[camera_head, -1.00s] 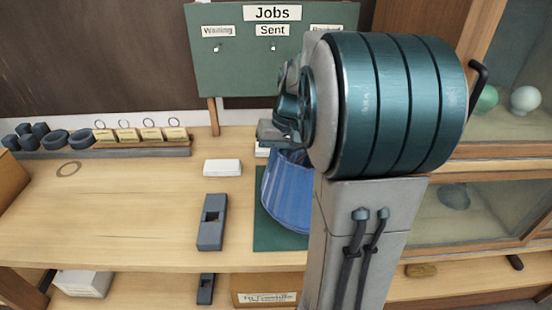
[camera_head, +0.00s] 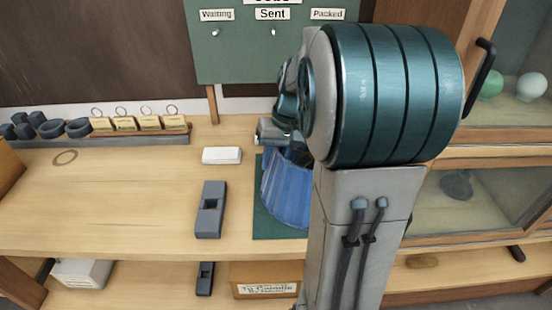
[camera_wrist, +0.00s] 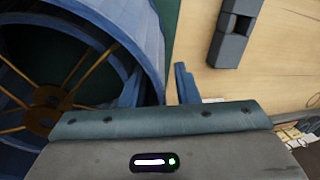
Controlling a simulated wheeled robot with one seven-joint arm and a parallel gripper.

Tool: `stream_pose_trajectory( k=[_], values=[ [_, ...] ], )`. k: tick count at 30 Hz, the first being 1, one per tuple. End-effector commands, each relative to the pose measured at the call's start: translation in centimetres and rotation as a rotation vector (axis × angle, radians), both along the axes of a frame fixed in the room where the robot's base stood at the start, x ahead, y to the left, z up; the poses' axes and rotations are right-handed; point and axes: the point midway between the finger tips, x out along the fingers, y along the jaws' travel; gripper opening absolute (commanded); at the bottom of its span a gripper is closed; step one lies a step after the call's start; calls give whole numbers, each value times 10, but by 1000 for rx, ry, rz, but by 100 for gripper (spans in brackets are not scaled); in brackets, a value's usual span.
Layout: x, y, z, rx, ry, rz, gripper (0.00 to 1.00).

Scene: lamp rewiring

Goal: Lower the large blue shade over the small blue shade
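A large blue shade (camera_head: 286,192) stands at the green mat on the bench in the head view, its right side hidden by my arm. In the wrist view it (camera_wrist: 153,45) fills the left side, seen from above, with thin brown spokes meeting at a dark hub inside. My gripper (camera_wrist: 157,88) is at its rim, one finger inside and one outside the wall. A strip of bench shows between the outer finger and the wall, so the gripper looks open. I cannot make out the small blue shade separately, nor whether the large one rests on the mat.
The green mat (camera_head: 262,226) lies under the shade. A dark grey block (camera_head: 210,209) and a white box (camera_head: 222,155) are to its left. A rack with dark rings and tags (camera_head: 100,138) stands at the back left.

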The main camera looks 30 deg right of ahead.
Motion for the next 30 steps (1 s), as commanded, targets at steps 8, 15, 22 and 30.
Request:
stream_pose_trajectory(
  k=[8,15,22,30],
  values=[
    [0,-1,1,0,1,-2,28],
    [-1,-8,35,-2,-4,-2,28],
    [-5,-20,87,-2,-3,-2,28],
    [-8,-29,127,-1,-1,-1,28]
  ],
)
